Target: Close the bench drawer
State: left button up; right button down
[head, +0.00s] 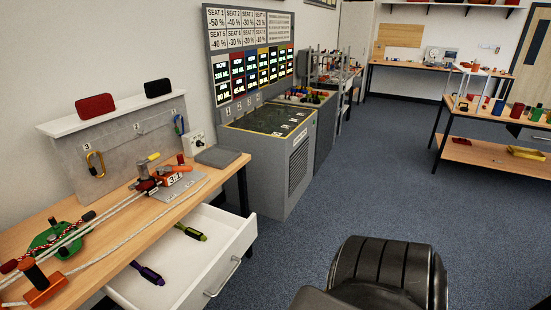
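The bench drawer (188,262) is white and stands pulled out from under the wooden bench top (120,238) at the lower left. Its front panel (235,262) faces right and carries a metal bar handle (222,278). A green marker-like item (190,232) and a purple one (150,274) lie inside on the drawer floor. The drawer's near end is cut off by the bottom edge of the picture. Neither of my grippers is in view, so nothing is seen touching the handle or the front.
Ropes, a green pulley device (52,238) and an orange-red clamp (42,288) sit on the bench top. A dark ribbed shape like a chair back (388,268) stands right of the drawer. A grey cabinet (290,170) stands beyond it. Blue carpet (345,195) is clear between.

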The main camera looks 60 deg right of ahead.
aim_at(194, 272)
jog(key=z, duration=1.05)
